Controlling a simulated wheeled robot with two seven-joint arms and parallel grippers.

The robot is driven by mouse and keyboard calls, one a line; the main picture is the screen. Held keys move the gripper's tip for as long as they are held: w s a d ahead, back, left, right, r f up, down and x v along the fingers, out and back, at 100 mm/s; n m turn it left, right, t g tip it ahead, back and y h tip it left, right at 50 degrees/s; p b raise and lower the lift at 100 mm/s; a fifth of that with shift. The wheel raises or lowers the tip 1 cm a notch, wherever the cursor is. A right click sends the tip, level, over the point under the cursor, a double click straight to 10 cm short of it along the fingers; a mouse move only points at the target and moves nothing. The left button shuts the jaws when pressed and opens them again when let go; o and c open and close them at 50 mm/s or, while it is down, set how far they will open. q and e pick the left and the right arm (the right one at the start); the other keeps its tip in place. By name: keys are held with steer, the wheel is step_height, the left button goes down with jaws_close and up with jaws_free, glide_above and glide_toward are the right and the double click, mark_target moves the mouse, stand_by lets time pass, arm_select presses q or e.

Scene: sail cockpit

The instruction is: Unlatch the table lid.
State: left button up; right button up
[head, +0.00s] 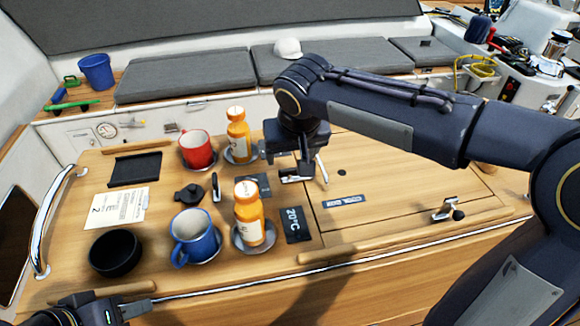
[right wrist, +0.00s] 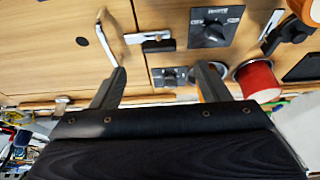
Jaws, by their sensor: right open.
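The wooden table lid (head: 400,175) lies flat and closed in the right part of the table top. A latch with a pale lever (head: 322,168) stands at the lid's left edge, beside my right gripper (head: 297,172). The right wrist view shows this lever (right wrist: 112,38) near the left-hand finger, with its dark and metal base (right wrist: 158,40). My right gripper is open, and nothing is held between its fingers. A second metal latch (head: 445,208) with a black knob is at the lid's front edge. My left gripper (head: 122,308) is low at the front left; its jaws are unclear.
Left of the lid stand two orange bottles (head: 248,222) (head: 238,140), a blue mug (head: 193,240), a red mug (head: 197,152) and a black bowl (head: 115,253). A dark knob panel (right wrist: 213,28) is near the latch. A chrome rail (head: 42,235) edges the table's left side.

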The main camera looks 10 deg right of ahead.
mark_target(290, 169)
steer(key=x, duration=0.7)
steer(key=shift+d+f, duration=0.1)
steer(key=shift+f, duration=0.1)
steer(key=c, duration=1)
